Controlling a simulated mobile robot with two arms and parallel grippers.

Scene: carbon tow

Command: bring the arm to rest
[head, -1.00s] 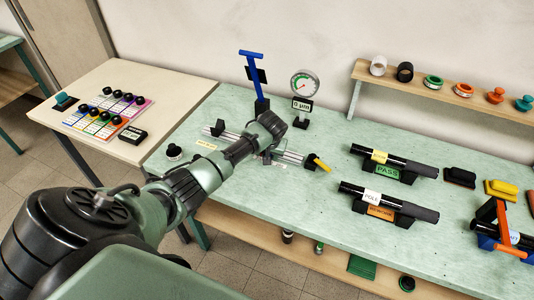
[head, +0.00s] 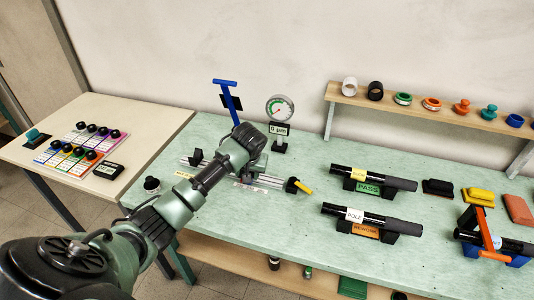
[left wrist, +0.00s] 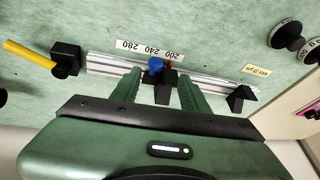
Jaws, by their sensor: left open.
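My left arm (head: 205,185) reaches in from the lower left of the head view, with its wrist over the measuring rail on the green bench. My left gripper (left wrist: 160,88) shows in the left wrist view, with its two green fingers apart and nothing seen held between them. The metal rail (left wrist: 213,82) runs across beyond the fingers, with a blue-topped black piece (left wrist: 155,65) showing in the gap. I cannot tell whether the fingers touch it. In the head view the fingertips are largely hidden by the wrist. My right gripper is not in view.
A dial gauge (head: 280,108) and a blue T-handled stand (head: 228,98) rise behind the rail. Black tubes on PASS (head: 373,179) and REWORK (head: 371,217) cradles lie right. A shelf (head: 430,112) runs along the wall. A cream side table (head: 130,120) stands left.

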